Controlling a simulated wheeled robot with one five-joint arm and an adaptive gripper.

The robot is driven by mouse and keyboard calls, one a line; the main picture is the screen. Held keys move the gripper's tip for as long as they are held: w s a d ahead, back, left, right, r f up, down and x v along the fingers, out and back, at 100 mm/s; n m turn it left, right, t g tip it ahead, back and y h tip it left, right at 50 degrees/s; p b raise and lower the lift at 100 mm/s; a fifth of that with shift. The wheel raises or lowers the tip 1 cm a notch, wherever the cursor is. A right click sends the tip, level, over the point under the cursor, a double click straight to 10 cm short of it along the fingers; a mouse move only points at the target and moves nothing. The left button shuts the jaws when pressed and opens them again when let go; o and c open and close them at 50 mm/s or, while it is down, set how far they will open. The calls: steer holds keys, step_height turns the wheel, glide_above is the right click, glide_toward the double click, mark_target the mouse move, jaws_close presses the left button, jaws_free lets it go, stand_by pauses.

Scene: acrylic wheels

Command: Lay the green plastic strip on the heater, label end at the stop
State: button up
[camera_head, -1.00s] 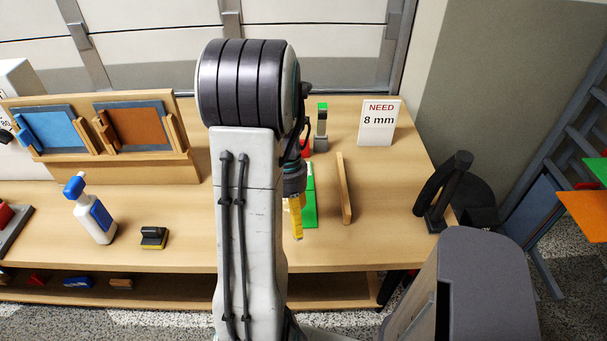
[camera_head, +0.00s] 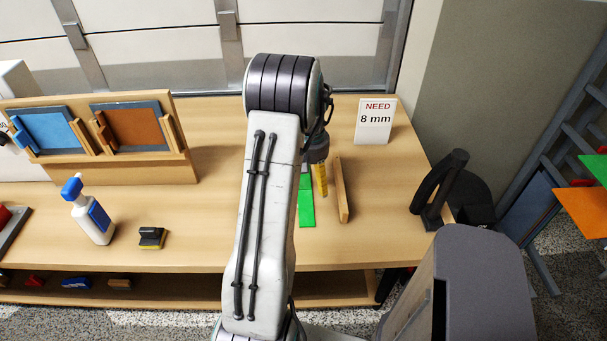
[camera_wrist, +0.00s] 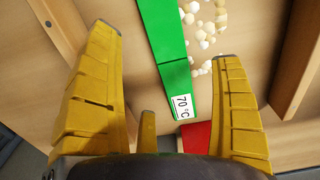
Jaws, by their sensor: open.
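The green plastic strip (camera_head: 306,208) lies on the bench, partly hidden by my arm in the head view. In the wrist view the green strip (camera_wrist: 166,45) runs from the top edge to a white "70 °C" label (camera_wrist: 182,105) at its lower end. A red piece (camera_wrist: 197,137) lies just beyond the label end. My gripper (camera_head: 321,190) hangs above the bench between the strip and a wooden bar. In the wrist view its yellow fingers (camera_wrist: 168,50) are wide apart with nothing between their tips; the strip lies below them. I cannot make out the heater or stop clearly.
The wooden bar (camera_head: 341,190) stands right of the strip. Pale pellets (camera_wrist: 205,30) are scattered beside the strip. A "NEED 8 mm" sign (camera_head: 374,121) stands behind. A spray bottle (camera_head: 92,212) and a small dark block (camera_head: 152,238) are on the left, with clear bench between.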

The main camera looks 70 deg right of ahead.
mark_target(308, 194)
step_height(308, 194, down, 4)
steer(key=shift+w+a+r+p, duration=0.1)
steer(key=shift+w+p, duration=0.05)
steer(key=shift+p, duration=0.3)
steer(key=shift+f, duration=0.55)
steer(key=shift+f+b, duration=0.2)
steer(key=shift+b, duration=0.1)
stand_by(0.3)
steer(key=shift+a+f, duration=0.1)
steer(key=shift+a, duration=0.05)
steer(key=c, duration=1.3)
steer(key=shift+c, duration=0.2)
